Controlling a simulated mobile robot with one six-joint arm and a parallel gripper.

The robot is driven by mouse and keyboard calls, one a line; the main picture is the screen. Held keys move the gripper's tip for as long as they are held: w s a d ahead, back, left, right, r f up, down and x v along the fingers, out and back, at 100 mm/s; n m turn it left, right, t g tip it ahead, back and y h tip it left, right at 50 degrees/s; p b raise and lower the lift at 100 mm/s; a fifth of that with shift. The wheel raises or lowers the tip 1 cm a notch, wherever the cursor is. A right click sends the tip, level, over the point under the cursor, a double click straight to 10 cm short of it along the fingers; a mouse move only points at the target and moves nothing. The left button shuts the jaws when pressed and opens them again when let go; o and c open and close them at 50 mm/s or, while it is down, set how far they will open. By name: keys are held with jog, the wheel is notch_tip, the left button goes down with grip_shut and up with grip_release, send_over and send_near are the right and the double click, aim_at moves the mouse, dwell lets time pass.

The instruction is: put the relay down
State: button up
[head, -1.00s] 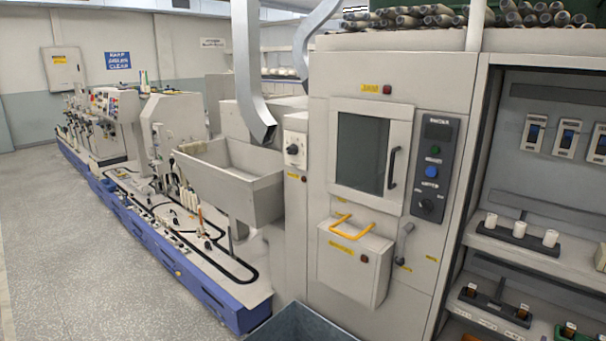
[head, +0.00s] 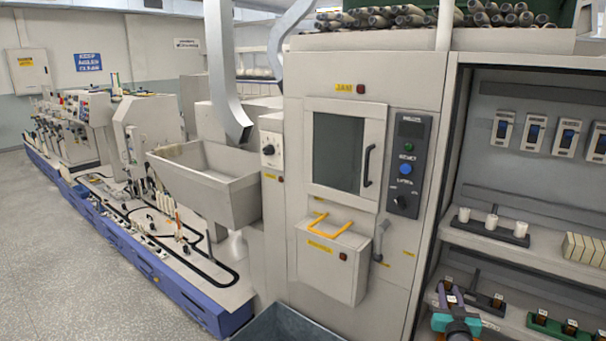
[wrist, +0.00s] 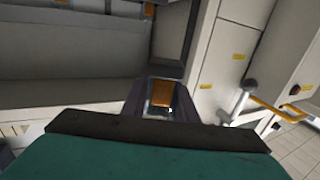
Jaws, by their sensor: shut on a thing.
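My gripper (head: 450,301), with dark fingers and a teal body, is at the lower right of the head view, in front of the lower shelf (head: 512,327). It is shut on the relay. In the wrist view the relay (wrist: 160,96) is a small amber block in a dark surround, just beyond the dark edge of my gripper. Its lower part is hidden there. In the head view I cannot tell the held relay apart from the rack parts behind it. A dark rack (head: 477,301) with a similar amber relay (head: 498,300) stands on that shelf.
A green rack (head: 556,329) with several amber pieces is right of the dark rack. The shelf above holds white bobbins (head: 492,221) and cream blocks (head: 580,248). The machine cabinet (head: 425,190) with an orange-handled box (head: 330,265) stands left. A grey bin (head: 285,325) is at the bottom.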

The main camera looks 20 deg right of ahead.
jog(key=w+a+r+n+t+y, duration=0.1)
jog(key=w+a+r+n+y, duration=0.25)
jog(key=a, duration=0.55)
jog(key=w+a+r+n+t+y, duration=0.15)
jog(key=w+a+y, duration=0.25)
jog(key=w+a, duration=0.4)
jog(key=w+a+r+n+y, duration=0.2)
jog(key=w+a+n+y, duration=0.15)
jog(key=a, duration=0.75)
jog(key=a+n+g+y, duration=0.35)
jog(key=a+y, duration=0.45)
jog(key=a, duration=0.7)
jog(key=s+a+f+n+g+y, duration=0.2)
jog(key=s+a+n+g+y, duration=0.1)
jog(key=s+a+n+y, duration=0.2)
jog(key=shift+s+a+f+g, duration=0.15)
jog(key=shift+s+a+g, duration=0.35)
jog(key=shift+a, duration=0.7)
